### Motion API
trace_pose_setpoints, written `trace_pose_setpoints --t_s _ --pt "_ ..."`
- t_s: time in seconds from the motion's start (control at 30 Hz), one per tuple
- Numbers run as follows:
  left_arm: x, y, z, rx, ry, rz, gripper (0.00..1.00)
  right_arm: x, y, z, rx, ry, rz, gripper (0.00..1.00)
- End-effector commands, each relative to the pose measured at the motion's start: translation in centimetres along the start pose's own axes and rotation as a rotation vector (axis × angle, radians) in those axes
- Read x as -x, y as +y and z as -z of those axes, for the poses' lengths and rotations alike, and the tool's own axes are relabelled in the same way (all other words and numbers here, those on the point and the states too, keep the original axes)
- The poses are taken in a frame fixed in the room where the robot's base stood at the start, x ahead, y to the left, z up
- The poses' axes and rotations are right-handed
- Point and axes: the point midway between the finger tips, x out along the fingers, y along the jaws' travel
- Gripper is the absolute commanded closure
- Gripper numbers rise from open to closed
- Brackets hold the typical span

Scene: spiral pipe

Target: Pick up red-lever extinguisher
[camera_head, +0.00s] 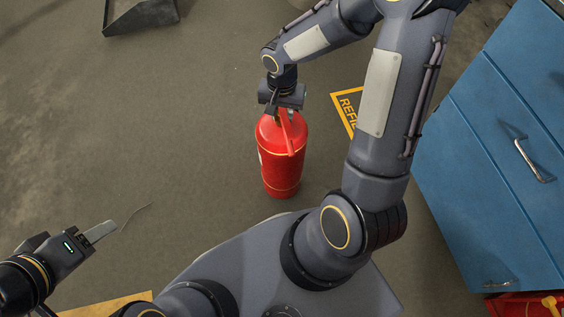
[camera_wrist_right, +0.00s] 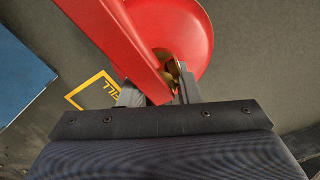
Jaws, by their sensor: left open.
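The red extinguisher (camera_head: 280,165) stands upright on the floor, with its red lever (camera_head: 286,133) at the top on the near side. My right gripper (camera_head: 283,112) is over its top from above. In the right wrist view, the red lever (camera_wrist_right: 125,45) crosses between the two fingers of my right gripper (camera_wrist_right: 160,92), in front of the red body (camera_wrist_right: 195,35) and a brass fitting. The fingers are apart, but whether they press on the lever or neck cannot be told.
A blue cabinet (camera_head: 485,150) with metal handles stands at the right. A yellow-edged floor marking (camera_head: 345,108) lies just right of the extinguisher. A dark metal tray-like object (camera_head: 140,17) lies at the top left. A red box (camera_head: 515,306) is at the lower right.

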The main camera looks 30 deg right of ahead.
Motion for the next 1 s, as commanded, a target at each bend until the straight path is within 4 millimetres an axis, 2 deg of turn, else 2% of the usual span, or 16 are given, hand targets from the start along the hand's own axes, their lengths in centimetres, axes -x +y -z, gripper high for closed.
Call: trace_pose_setpoints --t_s 0.03,0.2,1.0 --pt "0.0 0.0 0.0 0.0 0.0 0.0 0.48 0.01 0.0 0.0 0.0 0.0 0.0 0.77" --pt "0.0 0.0 0.0 0.0 0.0 0.0 0.48 0.01 0.0 0.01 0.0 0.0 0.0 0.99" --pt "0.0 0.0 0.0 0.0 0.0 0.0 0.48 0.03 0.0 0.0 0.001 0.0 0.0 1.0"
